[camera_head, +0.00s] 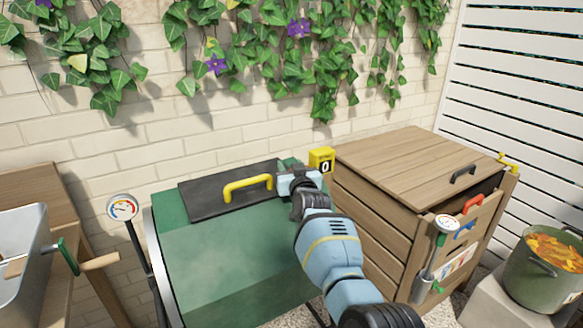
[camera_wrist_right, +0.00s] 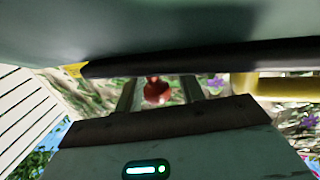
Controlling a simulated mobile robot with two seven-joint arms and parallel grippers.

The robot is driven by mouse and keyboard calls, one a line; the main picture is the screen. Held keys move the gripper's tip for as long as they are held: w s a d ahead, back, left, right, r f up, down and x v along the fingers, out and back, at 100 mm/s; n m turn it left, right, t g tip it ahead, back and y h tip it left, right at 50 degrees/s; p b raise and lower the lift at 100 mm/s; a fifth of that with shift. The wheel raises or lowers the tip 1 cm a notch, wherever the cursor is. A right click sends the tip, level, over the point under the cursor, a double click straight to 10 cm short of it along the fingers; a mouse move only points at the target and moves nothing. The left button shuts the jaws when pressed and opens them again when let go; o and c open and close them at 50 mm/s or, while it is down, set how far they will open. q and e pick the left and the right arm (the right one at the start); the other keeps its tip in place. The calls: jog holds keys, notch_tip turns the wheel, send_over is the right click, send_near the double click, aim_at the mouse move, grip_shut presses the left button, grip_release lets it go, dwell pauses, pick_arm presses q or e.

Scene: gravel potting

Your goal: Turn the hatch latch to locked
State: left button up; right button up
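The green drum (camera_head: 225,265) stands in the middle of the head view. Its dark hatch (camera_head: 210,203) lies flat on top, with a yellow handle (camera_head: 247,186). My right gripper (camera_head: 298,181) is at the hatch's right end, just right of the handle. In the right wrist view its two fingers (camera_wrist_right: 160,94) stand apart. A small red knob (camera_wrist_right: 157,91), possibly the latch's, shows in the gap, with space on both sides. I cannot tell how deep between the fingers it sits. The latch is hidden behind my gripper in the head view. My left gripper is out of view.
A yellow counter reading 0 (camera_head: 321,160) is just behind my right gripper. A wooden bin (camera_head: 415,160) stands close on the right. A dial gauge (camera_head: 122,208) and a metal tub (camera_head: 22,260) are on the left. A green pot of leaves (camera_head: 540,285) stands far right.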

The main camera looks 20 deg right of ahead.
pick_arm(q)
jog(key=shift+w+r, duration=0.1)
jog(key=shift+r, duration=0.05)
pick_arm(e)
jog(key=shift+o, duration=0.2)
jog(key=shift+s, duration=0.15)
jog(key=shift+s+r+p, duration=0.1)
jog(key=shift+s+p, duration=0.35)
jog(key=shift+s, duration=0.2)
jog(key=s, duration=0.1)
jog(key=s+p, duration=0.1)
jog(key=s, duration=0.2)
jog(key=shift+s+a, duration=0.25)
jog(key=shift+s, duration=0.15)
jog(key=shift+s+a+p, duration=0.1)
jog(key=shift+s+p, duration=0.25)
jog(key=shift+s, duration=0.35)
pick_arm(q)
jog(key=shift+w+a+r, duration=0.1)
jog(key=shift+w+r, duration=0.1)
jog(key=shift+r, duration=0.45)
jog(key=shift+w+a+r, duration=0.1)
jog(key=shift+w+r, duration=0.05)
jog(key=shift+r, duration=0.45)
pick_arm(e)
jog(key=shift+c, duration=0.4)
